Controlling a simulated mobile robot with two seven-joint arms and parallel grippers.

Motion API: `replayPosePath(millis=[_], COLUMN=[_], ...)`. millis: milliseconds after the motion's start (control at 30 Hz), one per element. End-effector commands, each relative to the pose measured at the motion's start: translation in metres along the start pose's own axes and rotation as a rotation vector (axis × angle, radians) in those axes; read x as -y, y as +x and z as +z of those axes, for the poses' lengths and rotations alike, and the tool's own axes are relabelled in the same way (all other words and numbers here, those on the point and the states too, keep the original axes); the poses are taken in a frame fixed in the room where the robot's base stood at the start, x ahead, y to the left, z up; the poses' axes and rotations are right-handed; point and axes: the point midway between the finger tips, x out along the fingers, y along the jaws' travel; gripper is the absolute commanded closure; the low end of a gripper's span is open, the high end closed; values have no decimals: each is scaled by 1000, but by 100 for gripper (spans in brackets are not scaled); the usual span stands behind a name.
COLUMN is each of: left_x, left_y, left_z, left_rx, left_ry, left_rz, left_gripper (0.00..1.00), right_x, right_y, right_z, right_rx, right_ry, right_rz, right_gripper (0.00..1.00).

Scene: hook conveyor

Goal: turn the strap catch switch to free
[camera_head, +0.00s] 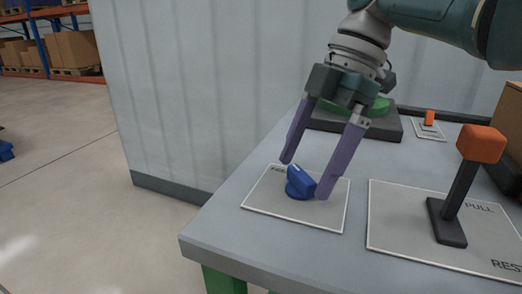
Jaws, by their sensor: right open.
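The strap catch switch (300,183) is a blue rotary knob on a pale square plate (270,211) near the table's left edge. Its raised grip lies at a slant, from upper left to lower right. Lettering on the plate's far edge is partly hidden by a finger and too small to read surely. My right gripper (304,180) reaches down from the upper right. Its two purple fingers are apart, one on each side of the knob. I cannot tell whether either finger touches it. My left gripper is not in view.
A lever with an orange head (481,144) stands on a plate marked PULL, right of the knob. A green button on a dark base (388,126) sits behind my gripper. A small orange switch (429,117) is farther back. A grey wall (200,90) stands behind the table (220,232).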

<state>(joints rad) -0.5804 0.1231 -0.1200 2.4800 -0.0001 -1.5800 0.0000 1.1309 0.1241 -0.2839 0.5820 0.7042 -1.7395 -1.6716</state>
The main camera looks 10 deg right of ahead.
Motion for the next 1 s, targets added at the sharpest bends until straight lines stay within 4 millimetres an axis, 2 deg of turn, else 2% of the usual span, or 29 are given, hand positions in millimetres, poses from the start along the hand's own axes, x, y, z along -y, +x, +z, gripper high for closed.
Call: replayPosePath(millis=[300, 433, 633, 867, 1000], left_x=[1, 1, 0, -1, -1], left_y=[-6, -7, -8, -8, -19], left_z=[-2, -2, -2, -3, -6], left_rx=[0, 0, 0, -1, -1], left_ry=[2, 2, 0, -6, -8], left_rz=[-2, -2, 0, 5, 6], left_gripper=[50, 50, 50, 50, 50], right_x=[-1, -1, 0, 0, 2], right_y=[-64, -82, -92, -92, -85], right_z=[0, 0, 0, 0, 2], right_rx=[1, 0, 0, 0, 24], right_ry=[0, 1, -1, 0, 41], right_rz=[4, 3, 0, 0, -3], right_gripper=[0, 0, 0, 0, 0])
